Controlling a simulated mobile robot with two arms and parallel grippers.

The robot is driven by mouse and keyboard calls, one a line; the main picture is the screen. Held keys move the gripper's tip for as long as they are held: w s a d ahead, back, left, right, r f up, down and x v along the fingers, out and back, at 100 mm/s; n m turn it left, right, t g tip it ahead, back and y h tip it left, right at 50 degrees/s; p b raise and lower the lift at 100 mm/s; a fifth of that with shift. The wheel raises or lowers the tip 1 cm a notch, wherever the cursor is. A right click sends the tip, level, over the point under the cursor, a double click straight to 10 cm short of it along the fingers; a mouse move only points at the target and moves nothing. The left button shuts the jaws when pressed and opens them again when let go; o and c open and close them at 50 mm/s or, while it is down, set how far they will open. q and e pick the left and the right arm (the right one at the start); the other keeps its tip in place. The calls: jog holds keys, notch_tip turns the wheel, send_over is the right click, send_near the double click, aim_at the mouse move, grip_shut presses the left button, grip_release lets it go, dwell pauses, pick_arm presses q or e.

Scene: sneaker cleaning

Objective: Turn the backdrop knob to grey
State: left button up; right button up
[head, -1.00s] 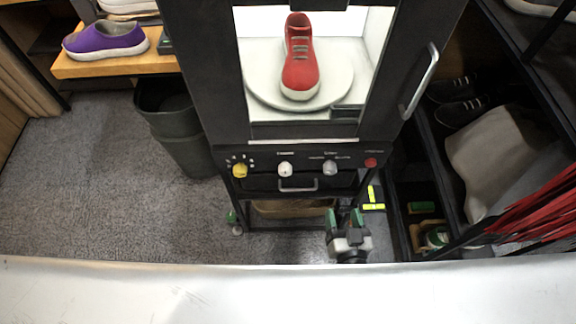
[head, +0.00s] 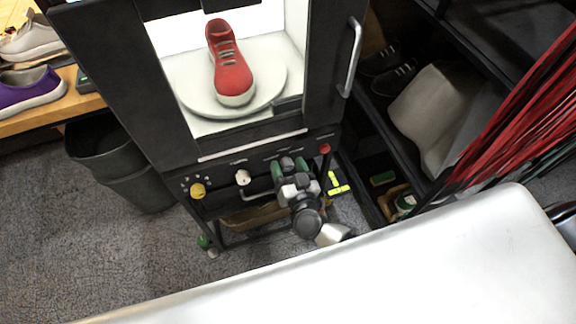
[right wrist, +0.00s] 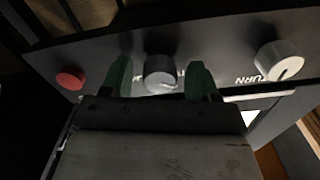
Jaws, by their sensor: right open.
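A panel of knobs (head: 215,180) runs along the front of the black photo booth. The dark grey knob, which I take as the backdrop knob, shows in the right wrist view (right wrist: 160,74) and partly in the head view (head: 287,162). My right gripper (head: 290,168) is open, its green fingers pointing at the panel. In the right wrist view the grey knob appears between its two fingertips (right wrist: 160,80); I cannot tell whether they touch it. The backdrop behind the red sneaker (head: 230,65) looks white. The left gripper is not in view.
A white knob (head: 243,177) and a yellow knob (head: 197,190) sit left of the grey knob, a red button (head: 324,149) to its right. A drawer handle (head: 258,195) lies just below. A shelf rack (head: 400,110) stands close on the right.

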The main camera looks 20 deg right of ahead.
jog(key=shift+w, duration=0.1)
jog(key=c, duration=0.9)
jog(key=shift+m, duration=1)
jog(key=m, duration=0.3)
jog(key=shift+m, duration=0.3)
jog(key=m+b, duration=0.1)
jog(key=m, duration=0.5)
